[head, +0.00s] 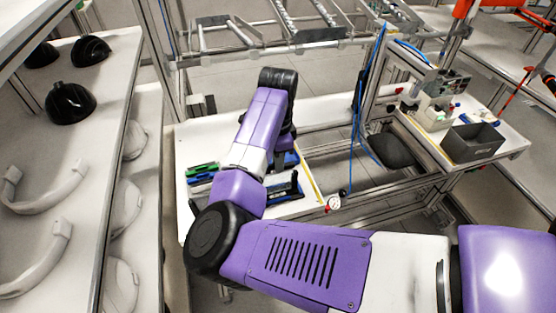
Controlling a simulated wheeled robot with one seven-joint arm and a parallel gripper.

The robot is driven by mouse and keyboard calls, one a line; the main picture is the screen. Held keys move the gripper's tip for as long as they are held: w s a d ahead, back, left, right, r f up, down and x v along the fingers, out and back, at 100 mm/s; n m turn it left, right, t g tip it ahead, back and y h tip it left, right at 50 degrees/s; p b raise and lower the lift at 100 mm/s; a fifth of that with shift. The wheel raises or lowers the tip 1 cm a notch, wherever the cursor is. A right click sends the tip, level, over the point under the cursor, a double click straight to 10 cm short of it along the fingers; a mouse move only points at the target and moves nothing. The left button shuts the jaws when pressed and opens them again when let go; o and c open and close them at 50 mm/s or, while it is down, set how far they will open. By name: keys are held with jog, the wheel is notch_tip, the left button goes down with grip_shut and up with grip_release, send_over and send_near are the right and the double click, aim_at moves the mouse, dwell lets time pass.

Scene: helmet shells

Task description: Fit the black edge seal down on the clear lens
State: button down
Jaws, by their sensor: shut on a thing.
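My arm reaches over the white worktable (195,141) and bends down at its black wrist joint. The fingers of my gripper are hidden behind my own purple arm link, so I cannot see what is between them. I cannot make out the clear lens or the black edge seal in the head view. A dark and blue item (285,188) lies on the table just right of my forearm, too small to identify.
Green and blue tools (202,172) lie on the table's left side. Black helmet shells (71,103) and white curved parts (45,190) sit on the left shelves. Metal frame posts and blue hoses (359,110) stand right of my arm.

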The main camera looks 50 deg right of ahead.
jog(key=shift+f+b, duration=0.8)
jog(key=shift+f, duration=0.55)
jog(key=c, duration=1.3)
grip_release()
jog(key=shift+c, duration=0.2)
jog(key=shift+r, duration=0.1)
jog(key=shift+r+b, duration=0.65)
jog(key=shift+r, duration=3.25)
